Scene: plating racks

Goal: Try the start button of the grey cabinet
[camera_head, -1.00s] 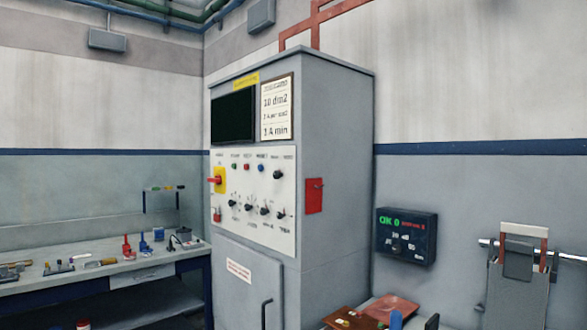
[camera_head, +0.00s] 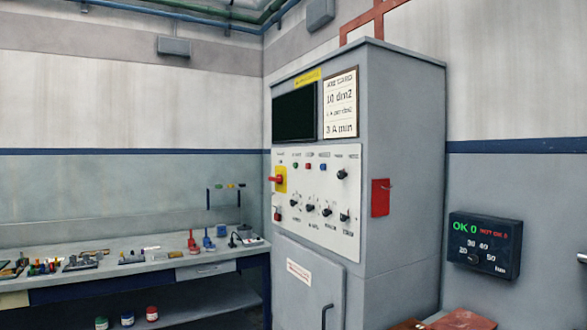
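The grey cabinet (camera_head: 405,160) stands right of the middle, its front turned toward the left. Its white control panel (camera_head: 318,232) carries several black knobs, a red rotary switch on a yellow plate (camera_head: 281,180), and a row of small buttons. In that row a green button (camera_head: 295,165), a red button (camera_head: 309,166) and a blue button (camera_head: 323,167) show; the labels are too small to read. A red button (camera_head: 277,215) sits at the panel's lower left. The dark screen (camera_head: 294,111) above is blank. Neither of my grippers is in view.
A workbench (camera_head: 150,268) with tools and small bottles runs along the left wall. Several jars stand on its lower shelf (camera_head: 205,302). A black display box (camera_head: 485,245) reading "OK 0" hangs on the right wall. A red-brown item (camera_head: 462,320) shows at the bottom right.

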